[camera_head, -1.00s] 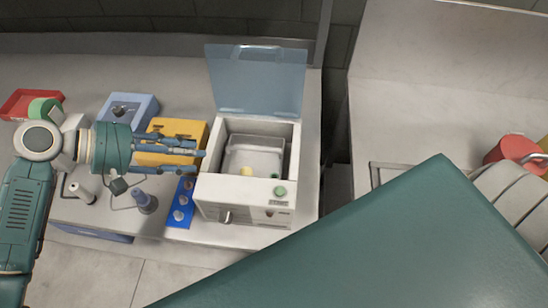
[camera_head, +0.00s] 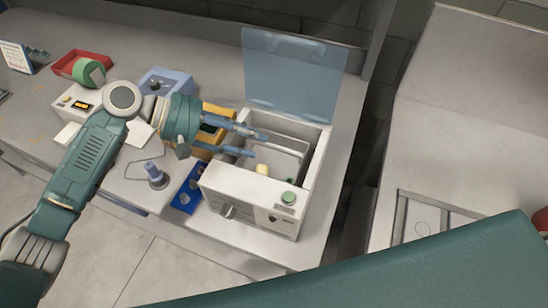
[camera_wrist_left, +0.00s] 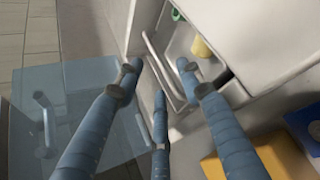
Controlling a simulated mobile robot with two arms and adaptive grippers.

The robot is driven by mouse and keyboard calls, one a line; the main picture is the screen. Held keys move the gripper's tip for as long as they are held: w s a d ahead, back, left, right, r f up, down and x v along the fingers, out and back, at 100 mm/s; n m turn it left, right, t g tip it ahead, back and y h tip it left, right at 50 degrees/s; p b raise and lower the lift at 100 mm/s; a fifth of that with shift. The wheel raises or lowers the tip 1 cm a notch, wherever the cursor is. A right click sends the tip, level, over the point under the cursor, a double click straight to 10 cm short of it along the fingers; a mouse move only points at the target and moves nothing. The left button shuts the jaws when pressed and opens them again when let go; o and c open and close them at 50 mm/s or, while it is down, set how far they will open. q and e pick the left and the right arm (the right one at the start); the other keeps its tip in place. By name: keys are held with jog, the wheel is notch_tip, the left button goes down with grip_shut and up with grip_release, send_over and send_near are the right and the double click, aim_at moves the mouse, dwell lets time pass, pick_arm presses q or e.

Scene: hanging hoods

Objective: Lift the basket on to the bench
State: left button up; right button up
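The basket (camera_head: 280,160) sits inside the open white box-shaped machine (camera_head: 240,202), with a small yellow piece (camera_head: 262,169) in it. Its thin handle shows in the left wrist view (camera_wrist_left: 158,62). My left gripper (camera_head: 259,143) reaches over the machine's left wall with its fingertips above the opening. In the left wrist view (camera_wrist_left: 157,77) its fingers are spread on both sides of the handle; I cannot tell whether they touch it. The grey bench (camera_head: 200,62) lies under and around the machine. My right gripper is not seen.
The machine's clear blue lid (camera_head: 292,75) stands raised behind the opening. A yellow device (camera_head: 216,112), a blue device (camera_head: 165,84), a blue knob panel (camera_head: 186,192) and a red tray (camera_head: 72,62) stand to the left. Bare bench lies behind them. A gap separates the right-hand bench (camera_head: 460,110).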

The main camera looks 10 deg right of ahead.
aim_at(272, 147)
pick_arm(q)
jog(key=x, duration=0.2)
jog(key=p+x, duration=0.1)
jog(key=x, duration=0.1)
jog(key=p+x, duration=0.1)
jog(key=x, duration=0.1)
jog(key=shift+s+d+r, duration=0.1)
jog(key=shift+s+d, duration=0.15)
jog(key=shift+d, duration=0.1)
grip_shut()
jog(key=shift+s, duration=0.1)
